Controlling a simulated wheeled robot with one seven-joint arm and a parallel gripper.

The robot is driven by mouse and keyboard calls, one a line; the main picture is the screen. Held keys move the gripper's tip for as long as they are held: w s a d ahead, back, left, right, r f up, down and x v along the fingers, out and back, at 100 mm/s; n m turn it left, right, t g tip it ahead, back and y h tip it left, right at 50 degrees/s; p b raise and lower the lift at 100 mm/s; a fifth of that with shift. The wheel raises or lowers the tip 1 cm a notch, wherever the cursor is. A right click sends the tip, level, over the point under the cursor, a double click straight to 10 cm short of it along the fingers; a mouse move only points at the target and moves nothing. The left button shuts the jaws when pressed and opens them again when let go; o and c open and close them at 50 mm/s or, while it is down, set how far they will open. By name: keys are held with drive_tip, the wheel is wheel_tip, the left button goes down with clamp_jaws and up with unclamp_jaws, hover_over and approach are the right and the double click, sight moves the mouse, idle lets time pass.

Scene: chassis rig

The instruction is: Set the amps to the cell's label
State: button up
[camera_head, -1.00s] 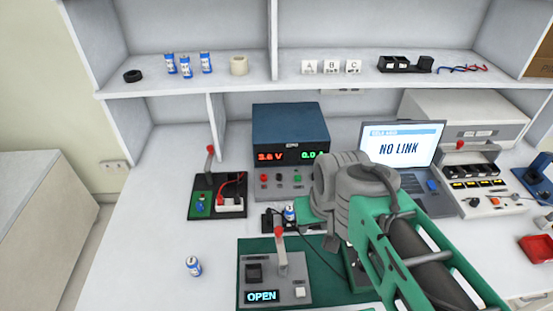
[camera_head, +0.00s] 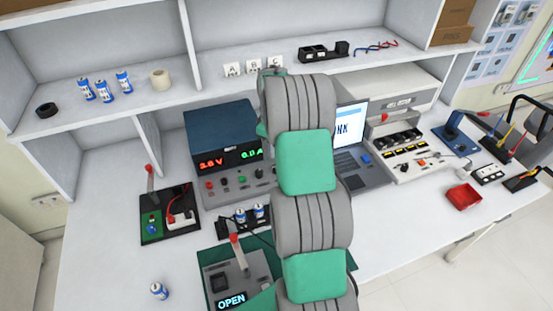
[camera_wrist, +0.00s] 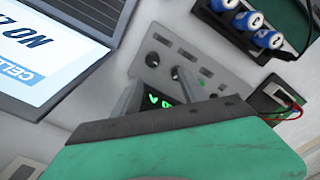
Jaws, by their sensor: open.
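The power supply (camera_head: 222,138) has a dark blue case. Its display shows 3.6 V in red and 0.0 A in green. In the wrist view, its grey panel with dark knobs (camera_wrist: 175,65) and part of the green readout show upside down. My gripper (camera_wrist: 158,90) is open and empty, its grey fingers close over the panel near the readout; I cannot tell whether they touch a knob. The arm hides it in the head view. Blue cells (camera_head: 240,215) stand in a black holder, also in the wrist view (camera_wrist: 250,20); their labels are too small to read.
The laptop (camera_head: 350,128) stands right of the supply, partly behind my arm. A black lever board (camera_head: 170,215) is on the left. The tester (camera_head: 230,280) showing OPEN is in front. A loose cell (camera_head: 159,291) lies on clear bench. The shelf (camera_head: 90,118) overhangs behind.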

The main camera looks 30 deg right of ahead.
drive_tip(key=shift+d+f, duration=0.95)
drive_tip(key=shift+f, duration=0.15)
wheel_tip(320, 180, down, 7)
drive_tip(key=shift+f+p, duration=0.2)
drive_tip(key=shift+p, duration=0.75)
drive_tip(key=shift+c, duration=0.2)
clamp_jaws()
